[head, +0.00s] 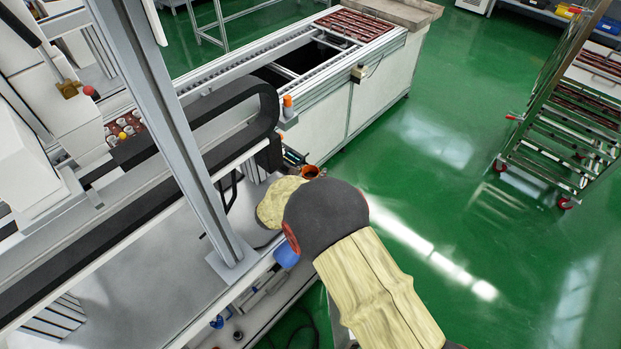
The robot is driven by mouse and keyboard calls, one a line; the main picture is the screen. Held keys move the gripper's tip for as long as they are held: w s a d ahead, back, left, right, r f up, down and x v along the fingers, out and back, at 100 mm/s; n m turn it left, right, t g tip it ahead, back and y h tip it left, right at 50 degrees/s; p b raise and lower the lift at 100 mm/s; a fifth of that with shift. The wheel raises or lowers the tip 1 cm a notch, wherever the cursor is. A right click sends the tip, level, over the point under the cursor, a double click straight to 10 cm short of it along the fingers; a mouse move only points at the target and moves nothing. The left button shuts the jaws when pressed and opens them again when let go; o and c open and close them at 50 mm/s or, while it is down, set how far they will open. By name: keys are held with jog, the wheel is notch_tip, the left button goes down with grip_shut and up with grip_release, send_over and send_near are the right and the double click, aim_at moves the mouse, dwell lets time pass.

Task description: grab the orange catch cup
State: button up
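A small orange cup (310,171) with a dark inside shows at the side of the machine, just beyond the dark joint of my arm. Its lower part is hidden by my arm. My arm, in a cream sleeve, reaches in from the bottom right and bends toward the machine's edge. My gripper's fingers cannot be made out; they seem hidden by the arm. I cannot tell whether anything touches the cup.
A grey metal post (170,130) and a black cable chain (225,125) stand left of my arm. A white conveyor cabinet (375,95) lies beyond. A wheeled rack (560,110) stands at right. Green floor (440,200) between them is clear.

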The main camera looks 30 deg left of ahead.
jog(key=c, duration=0.8)
